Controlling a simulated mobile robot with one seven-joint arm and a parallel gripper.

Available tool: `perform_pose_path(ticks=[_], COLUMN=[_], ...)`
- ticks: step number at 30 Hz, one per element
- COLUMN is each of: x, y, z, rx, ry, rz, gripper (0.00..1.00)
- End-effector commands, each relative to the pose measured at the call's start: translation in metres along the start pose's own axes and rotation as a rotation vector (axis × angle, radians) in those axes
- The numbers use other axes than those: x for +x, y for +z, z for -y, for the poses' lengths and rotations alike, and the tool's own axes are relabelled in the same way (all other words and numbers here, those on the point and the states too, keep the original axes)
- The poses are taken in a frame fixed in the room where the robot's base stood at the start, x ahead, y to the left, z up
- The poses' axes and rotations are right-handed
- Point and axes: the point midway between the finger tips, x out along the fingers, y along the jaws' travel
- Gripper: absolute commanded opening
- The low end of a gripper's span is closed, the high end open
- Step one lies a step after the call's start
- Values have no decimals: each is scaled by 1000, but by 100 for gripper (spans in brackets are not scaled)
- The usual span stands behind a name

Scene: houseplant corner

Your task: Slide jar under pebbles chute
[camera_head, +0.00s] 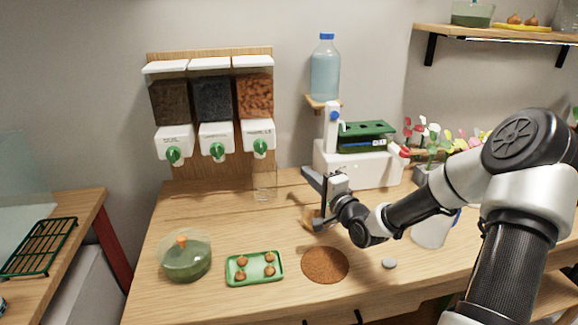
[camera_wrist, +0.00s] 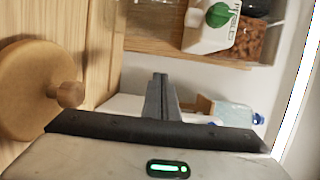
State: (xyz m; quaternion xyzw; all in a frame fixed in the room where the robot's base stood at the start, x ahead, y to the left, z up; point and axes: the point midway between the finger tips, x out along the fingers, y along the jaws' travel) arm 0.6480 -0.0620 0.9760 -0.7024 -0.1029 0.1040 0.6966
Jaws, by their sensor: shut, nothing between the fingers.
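The jar (camera_head: 264,187) is clear glass, faint against the wood. It stands upright near the back of the table, below the right dispenser. This dispenser (camera_head: 256,95) holds orange-brown pebbles and has a green knob (camera_head: 261,146); its label reads "pebbles" in the wrist view (camera_wrist: 212,25). I cannot tell whether the jar is exactly under the chute. My gripper (camera_head: 314,207) is shut and empty, low over the table to the right of the jar. Its fingers (camera_wrist: 162,95) show together in the wrist view. The jar is not clear in the wrist view.
A round wooden lid with a knob (camera_wrist: 38,88) lies beside my gripper. A green tray (camera_head: 254,281), a domed terrarium (camera_head: 185,259) and a brown round mat (camera_head: 325,265) lie in front. A white machine (camera_head: 360,166) stands behind at right. Bare table separates jar and gripper.

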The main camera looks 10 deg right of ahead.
Motion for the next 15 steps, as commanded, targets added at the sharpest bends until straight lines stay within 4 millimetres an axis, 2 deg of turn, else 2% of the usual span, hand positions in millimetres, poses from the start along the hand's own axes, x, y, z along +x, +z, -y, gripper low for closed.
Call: perform_pose_path(ticks=[5,15], x=[17,84], y=[1,1], z=[0,-1], rx=[13,9], ry=[-7,-6], rz=[2,1], gripper=[0,0])
